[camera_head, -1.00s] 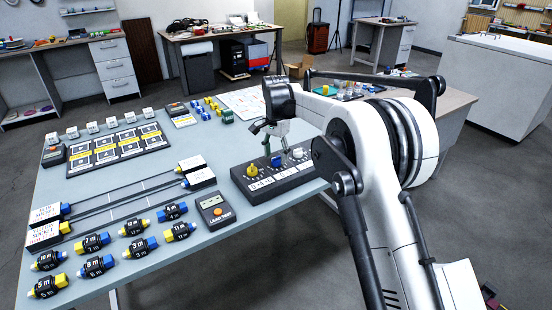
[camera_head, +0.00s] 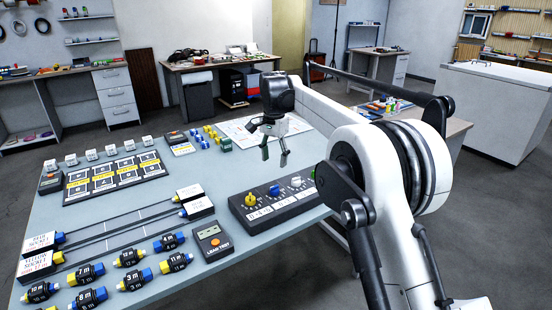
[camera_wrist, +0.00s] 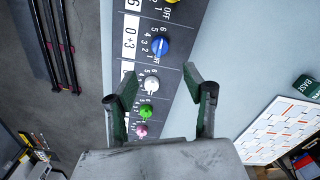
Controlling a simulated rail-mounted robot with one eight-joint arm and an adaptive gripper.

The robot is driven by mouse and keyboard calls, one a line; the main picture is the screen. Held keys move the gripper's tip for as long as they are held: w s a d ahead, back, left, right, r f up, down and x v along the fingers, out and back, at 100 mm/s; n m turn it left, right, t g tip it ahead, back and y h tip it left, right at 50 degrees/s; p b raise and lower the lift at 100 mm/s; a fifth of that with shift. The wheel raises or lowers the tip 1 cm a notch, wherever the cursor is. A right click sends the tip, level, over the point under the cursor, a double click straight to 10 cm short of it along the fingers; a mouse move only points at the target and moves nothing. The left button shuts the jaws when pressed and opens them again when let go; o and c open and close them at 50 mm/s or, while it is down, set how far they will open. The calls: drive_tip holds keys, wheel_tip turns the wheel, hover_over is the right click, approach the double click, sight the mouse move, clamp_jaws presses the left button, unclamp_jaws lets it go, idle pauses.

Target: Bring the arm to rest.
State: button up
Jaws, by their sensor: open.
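My gripper (camera_head: 275,154) hangs above the table behind the dial panel in the head view, its fingers apart with nothing between them. In the wrist view my gripper (camera_wrist: 160,85) also shows open, with the dark dial panel (camera_wrist: 138,100) below and between its fingers. The panel (camera_head: 270,212) carries a yellow knob (camera_head: 250,199), a blue knob (camera_head: 275,190) and a white knob (camera_head: 296,181). Green and pink knobs show in the wrist view. The gripper is clear of the panel and touches nothing visible.
The grey-blue table (camera_head: 120,200) holds a lamp tester (camera_head: 212,240), several labelled plugs, a dark card tray (camera_head: 115,176) and two long rails. A white printed sheet (camera_head: 238,131) lies at the back. Open air surrounds the gripper.

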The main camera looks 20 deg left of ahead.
drive_tip(key=s+d+r+t, duration=0.1)
drive_tip(key=s+d+r, duration=0.1)
drive_tip(key=d+r, duration=0.45)
drive_tip(key=s+d+r+t, duration=0.15)
drive_tip(key=d+r, duration=0.25)
drive_tip(key=d, duration=0.5)
drive_tip(key=s+d+r+n+y, duration=0.15)
drive_tip(key=s+d+r, duration=0.25)
drive_tip(key=s+d, duration=0.75)
drive_tip(key=s+d+f+t, duration=0.2)
drive_tip(key=s+d+t, duration=0.1)
drive_tip(key=s+d, duration=0.8)
drive_tip(key=s+d+f+n+t, duration=0.1)
drive_tip(key=s+d+f, duration=0.3)
drive_tip(key=s, duration=0.2)
drive_tip(key=s+d+f+n+h, duration=0.1)
drive_tip(key=s+d+f, duration=0.3)
drive_tip(key=s, duration=0.3)
drive_tip(key=shift+s+d+f+t, duration=0.2)
drive_tip(key=shift+d+f+t, duration=0.15)
drive_tip(key=shift+f, duration=0.35)
drive_tip(key=shift+h, duration=0.25)
